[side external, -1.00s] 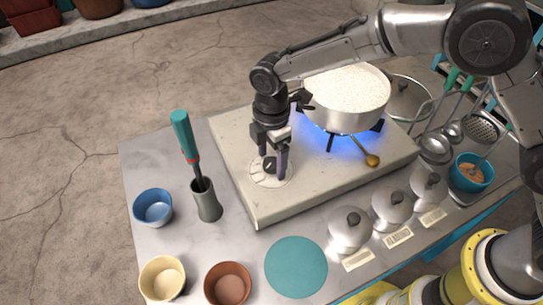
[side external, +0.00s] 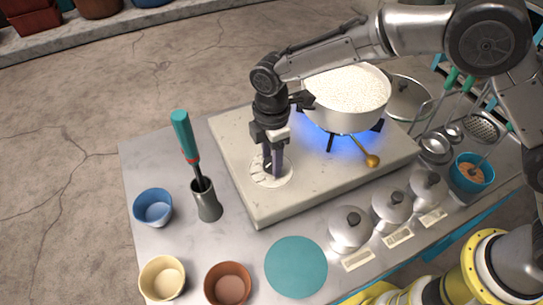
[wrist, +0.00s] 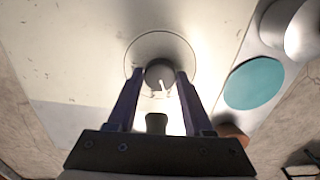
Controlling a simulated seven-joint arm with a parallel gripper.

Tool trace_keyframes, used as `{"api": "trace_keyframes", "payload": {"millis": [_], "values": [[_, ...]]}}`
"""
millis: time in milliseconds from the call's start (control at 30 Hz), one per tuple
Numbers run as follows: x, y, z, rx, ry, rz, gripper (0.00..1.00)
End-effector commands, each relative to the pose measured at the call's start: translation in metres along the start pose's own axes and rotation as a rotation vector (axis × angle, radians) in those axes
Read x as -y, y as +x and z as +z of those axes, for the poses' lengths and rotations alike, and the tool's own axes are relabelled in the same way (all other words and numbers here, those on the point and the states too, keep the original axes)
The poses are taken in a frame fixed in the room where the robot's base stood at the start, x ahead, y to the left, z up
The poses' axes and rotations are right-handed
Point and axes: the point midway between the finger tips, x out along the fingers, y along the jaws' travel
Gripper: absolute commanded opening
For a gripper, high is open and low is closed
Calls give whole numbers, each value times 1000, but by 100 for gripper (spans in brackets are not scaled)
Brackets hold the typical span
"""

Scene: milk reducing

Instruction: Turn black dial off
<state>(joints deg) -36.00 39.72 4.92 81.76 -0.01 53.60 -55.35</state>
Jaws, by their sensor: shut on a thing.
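The black dial (wrist: 159,73) sits in a pale round plate (wrist: 188,55) on the cream stove top. It has a light pointer mark toward the bottom of the wrist view. My gripper (wrist: 159,76) points down over the dial, with a finger on each side, shut on it. In the side view my gripper (side external: 272,172) hides most of the dial. The burner flame (side external: 318,135) glows blue under a pot (side external: 347,118) filled with white liquid.
A grey holder (side external: 206,204) with a teal-handled tool (side external: 184,136) stands left of the stove (side external: 330,185). Bowls, a teal mat (side external: 296,267) and lidded silver pots (side external: 350,230) line the front. A gold-tipped handle (side external: 372,161) sticks out near the pot.

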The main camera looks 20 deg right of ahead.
Motion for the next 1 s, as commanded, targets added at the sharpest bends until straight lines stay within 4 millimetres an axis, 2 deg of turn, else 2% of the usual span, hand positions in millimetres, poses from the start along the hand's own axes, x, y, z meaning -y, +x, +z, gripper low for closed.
{"api": "trace_keyframes", "payload": {"millis": [1000], "values": [[0, -1, 0, 1, 932, 0, 0]]}}
